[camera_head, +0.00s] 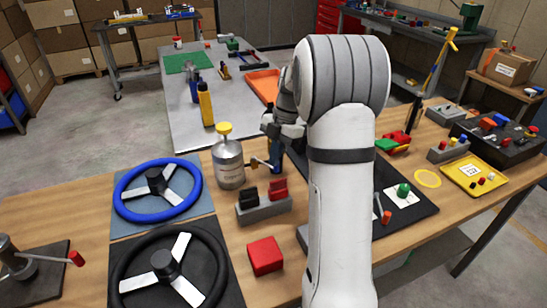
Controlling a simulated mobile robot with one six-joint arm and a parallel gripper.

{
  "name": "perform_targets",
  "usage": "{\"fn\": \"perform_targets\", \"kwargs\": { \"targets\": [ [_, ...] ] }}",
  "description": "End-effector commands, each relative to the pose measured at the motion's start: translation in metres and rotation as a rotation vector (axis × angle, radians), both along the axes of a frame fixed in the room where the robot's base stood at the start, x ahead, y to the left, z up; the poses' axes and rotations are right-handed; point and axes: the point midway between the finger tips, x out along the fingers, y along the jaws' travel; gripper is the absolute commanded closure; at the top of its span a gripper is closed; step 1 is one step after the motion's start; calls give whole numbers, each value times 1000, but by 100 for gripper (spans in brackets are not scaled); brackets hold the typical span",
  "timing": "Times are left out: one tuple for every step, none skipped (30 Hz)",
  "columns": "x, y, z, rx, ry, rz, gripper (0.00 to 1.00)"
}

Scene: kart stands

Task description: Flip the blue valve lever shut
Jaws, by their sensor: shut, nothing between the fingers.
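A small blue upright part (276,156), which looks like the blue valve lever, stands just right of the silver canister with the yellow cap (229,165). A thin orange-yellow piece beside its foot points left toward the canister. My gripper (268,124) is at the top of the blue part, very close to it; I cannot tell whether they touch. It is shut and looks empty. The fingertips are small and partly blurred into the wrist. My own arm covers the area to the right, and the valve's body is mostly hidden.
In front stand a grey block with black and red rockers (263,208), a red cube (265,256) and a blue steering wheel (128,207). A black mat (420,207) with small parts lies right of my arm. A grey table (185,125) stands behind.

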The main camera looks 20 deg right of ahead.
Motion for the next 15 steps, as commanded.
{"fn": "perform_targets", "kwargs": {
  "targets": [
    [4, -5, 18, -8, -14, -3, 100],
    [5, -6, 24, -8, -13, -3, 100],
    [6, -7, 31, -7, -13, -3, 100],
    [7, -8, 37, -7, -12, -2, 100],
    [7, -9, 42, -6, -10, -1, 100],
    [8, -10, 48, -6, -9, -1, 100],
    [9, -10, 53, -6, -9, -1, 100],
    [10, -11, 57, -5, -9, 0, 100],
    [11, -12, 63, -5, -9, 0, 100],
    [11, -13, 66, -4, -8, 0, 100],
    [12, -13, 69, -4, -7, 1, 100],
    [12, -14, 73, -3, -6, 2, 100],
    [13, -14, 75, -3, -6, 2, 100],
    [13, -15, 77, -3, -6, 3, 100],
    [14, -15, 79, -3, -6, 3, 100]
  ]
}}
